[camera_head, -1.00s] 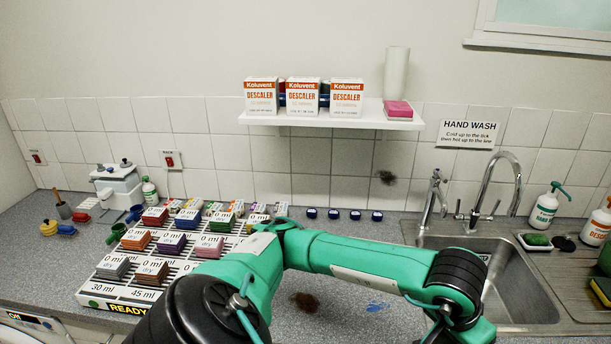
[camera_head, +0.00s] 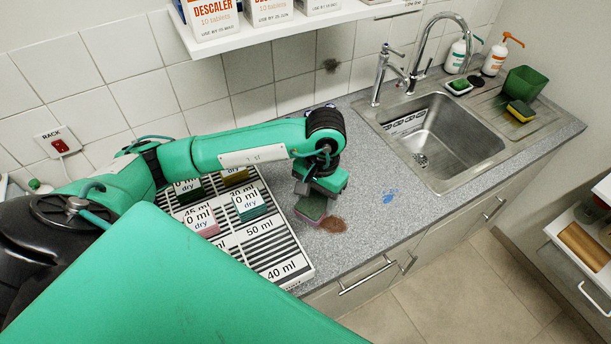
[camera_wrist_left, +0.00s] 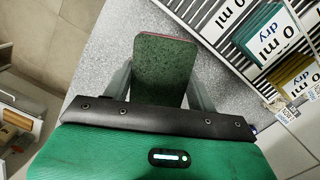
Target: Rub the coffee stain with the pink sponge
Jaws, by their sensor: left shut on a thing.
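My left gripper (camera_head: 313,193) is shut on a sponge (camera_head: 311,208) with a dark green top and a pink lower edge. In the left wrist view the sponge (camera_wrist_left: 165,68) sits between the two fingers, green face towards the camera, with a thin pink-red rim at its far end. The brown coffee stain (camera_head: 333,225) lies on the grey counter, right beside the sponge's lower right side. The sponge is low over the counter; I cannot tell whether it touches it or covers part of the stain. My right gripper is not in view.
A slatted rack (camera_head: 262,245) with several labelled sponges stands just left of the held sponge. A blue stain (camera_head: 390,195) lies to the right, before the sink (camera_head: 445,140). A shelf (camera_head: 260,36) with boxes hangs above.

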